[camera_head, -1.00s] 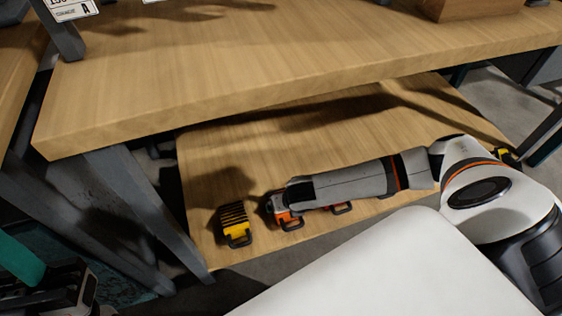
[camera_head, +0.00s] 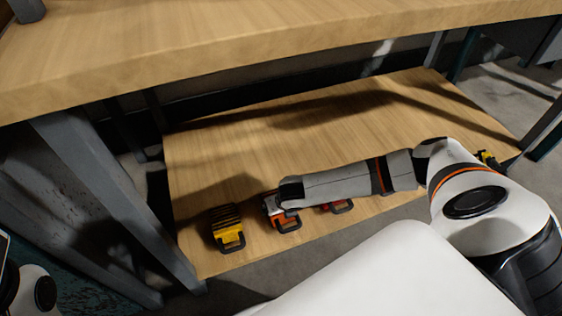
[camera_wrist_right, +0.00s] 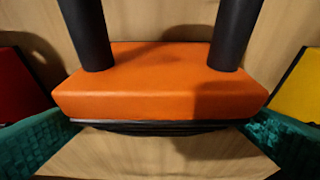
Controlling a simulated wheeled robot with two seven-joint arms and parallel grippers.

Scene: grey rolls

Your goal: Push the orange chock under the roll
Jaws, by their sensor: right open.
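The orange chock (camera_head: 287,223) sits near the front edge of the lower wooden shelf (camera_head: 320,140), partly covered by my right arm. In the right wrist view the orange chock (camera_wrist_right: 160,82) fills the middle, with the two dark posts of its handle rising towards the camera. My right gripper (camera_wrist_right: 163,130) is open, its teal finger pads on either side of the chock, with no clear grip on it. Whether the pads touch it I cannot tell. My left gripper is out of view. No grey roll is in view.
A yellow chock (camera_head: 228,228) stands left of the orange one and a red chock (camera_head: 336,207) right of it. Another yellow chock (camera_head: 487,158) is at the shelf's right end. The upper tabletop (camera_head: 200,50) overhangs the back. A grey table leg (camera_head: 115,200) stands at left.

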